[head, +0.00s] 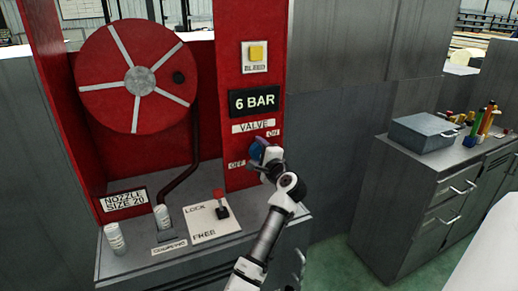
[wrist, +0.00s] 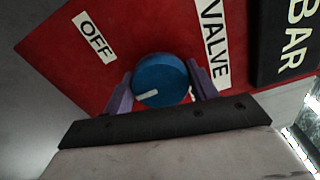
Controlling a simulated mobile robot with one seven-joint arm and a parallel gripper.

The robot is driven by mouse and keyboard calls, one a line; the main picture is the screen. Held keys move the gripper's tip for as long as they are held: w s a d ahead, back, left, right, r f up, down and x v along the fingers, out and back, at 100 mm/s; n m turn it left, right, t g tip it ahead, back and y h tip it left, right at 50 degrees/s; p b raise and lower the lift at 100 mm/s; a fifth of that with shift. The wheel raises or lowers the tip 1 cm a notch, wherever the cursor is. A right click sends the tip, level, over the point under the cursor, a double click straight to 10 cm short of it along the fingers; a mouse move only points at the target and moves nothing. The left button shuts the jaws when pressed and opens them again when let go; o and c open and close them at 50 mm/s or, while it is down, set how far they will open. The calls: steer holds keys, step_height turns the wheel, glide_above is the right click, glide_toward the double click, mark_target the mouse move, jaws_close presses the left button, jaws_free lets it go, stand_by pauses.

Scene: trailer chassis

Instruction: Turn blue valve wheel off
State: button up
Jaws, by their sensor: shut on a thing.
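The blue valve wheel (wrist: 160,78) sits on the red panel, with a pale pointer mark on its lower left part in the wrist view. My gripper (wrist: 161,88) has one finger on each side of the wheel and is shut on it. In the head view my gripper (head: 262,160) covers most of the blue wheel (head: 257,149). The OFF label (wrist: 95,38) and the VALVE label (wrist: 214,42) are on the panel beside the wheel. The ON label (head: 272,133) shows in the head view, up and right of the wheel.
Above the wheel are a 6 BAR display (head: 254,101) and a yellow BLEED button (head: 256,54). A red hose reel (head: 110,85) is at left. A red-topped lever (head: 220,204) stands on a LOCK/FREE plate (head: 200,228) below. A grey cabinet (head: 440,185) stands at right.

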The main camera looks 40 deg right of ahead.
steer(key=m, duration=0.5)
steer(key=shift+m, duration=0.3)
steer(key=m, duration=0.4)
steer(key=shift+m, duration=0.4)
steer(key=shift+d, duration=0.1)
steer(key=o, duration=1)
steer(key=shift+s, duration=0.15)
steer(key=b+v, duration=0.4)
steer(key=v, duration=0.9)
steer(key=shift+s+a+r, duration=0.1)
steer(key=shift+s+a, duration=0.1)
steer(key=shift+s, duration=0.05)
